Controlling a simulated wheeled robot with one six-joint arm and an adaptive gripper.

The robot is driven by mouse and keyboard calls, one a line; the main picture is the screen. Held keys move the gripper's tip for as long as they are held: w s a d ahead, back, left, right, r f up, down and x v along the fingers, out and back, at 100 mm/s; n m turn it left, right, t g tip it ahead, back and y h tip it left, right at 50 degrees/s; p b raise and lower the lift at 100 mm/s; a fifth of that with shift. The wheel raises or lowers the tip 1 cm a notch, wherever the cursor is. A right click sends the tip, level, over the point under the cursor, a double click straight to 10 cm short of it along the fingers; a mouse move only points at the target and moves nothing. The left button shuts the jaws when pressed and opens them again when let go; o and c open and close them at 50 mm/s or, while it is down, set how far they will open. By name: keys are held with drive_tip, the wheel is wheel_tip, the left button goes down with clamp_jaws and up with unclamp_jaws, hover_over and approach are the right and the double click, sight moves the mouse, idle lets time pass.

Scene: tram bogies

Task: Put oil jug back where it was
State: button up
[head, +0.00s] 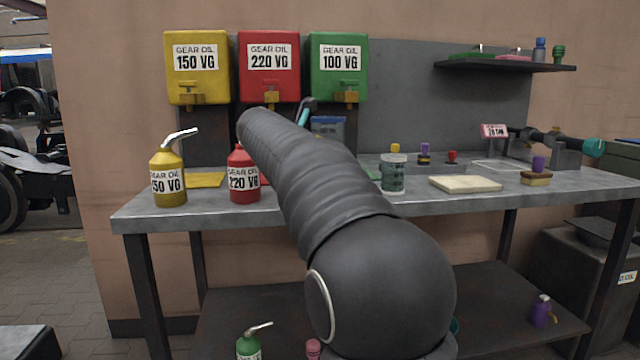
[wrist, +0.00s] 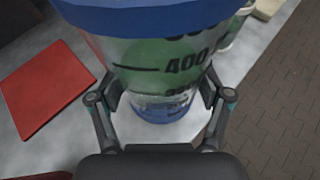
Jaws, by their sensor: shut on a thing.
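The oil jug is a clear measuring jug with a blue rim, a blue base and dark graduation marks (wrist: 160,70). It fills the middle of the wrist view, between the two fingers of my gripper (wrist: 160,97), which is shut on it. In the head view a blue-rimmed clear piece of the jug (head: 328,126) shows past my arm, below the green gear oil tank (head: 339,65). My gripper is mostly hidden there behind my arm. Green shows through the jug wall; I cannot tell whether that is oil or a mat behind.
A yellow can (head: 169,180) and a red can (head: 243,178) stand on the grey bench (head: 350,208). A red mat (wrist: 45,88) lies left of the jug. A jar (head: 393,176) and a pale slab (head: 465,184) are to the right. Yellow (head: 197,65) and red (head: 269,65) tanks hang behind.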

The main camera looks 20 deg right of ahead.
drive_tip(key=shift+w+a+f, duration=0.5)
drive_tip(key=shift+f+b, duration=0.7)
drive_tip(key=shift+f, duration=1.15)
drive_tip(key=shift+f, duration=0.2)
drive_tip(key=o, duration=1.3)
drive_tip(key=shift+r, duration=0.15)
drive_tip(key=shift+s+a+r, duration=0.15)
drive_tip(key=shift+a, duration=0.1)
drive_tip(key=p+v, duration=0.1)
drive_tip(key=v, duration=1)
drive_tip(key=shift+s+a, duration=0.1)
drive_tip(key=shift+s, duration=0.1)
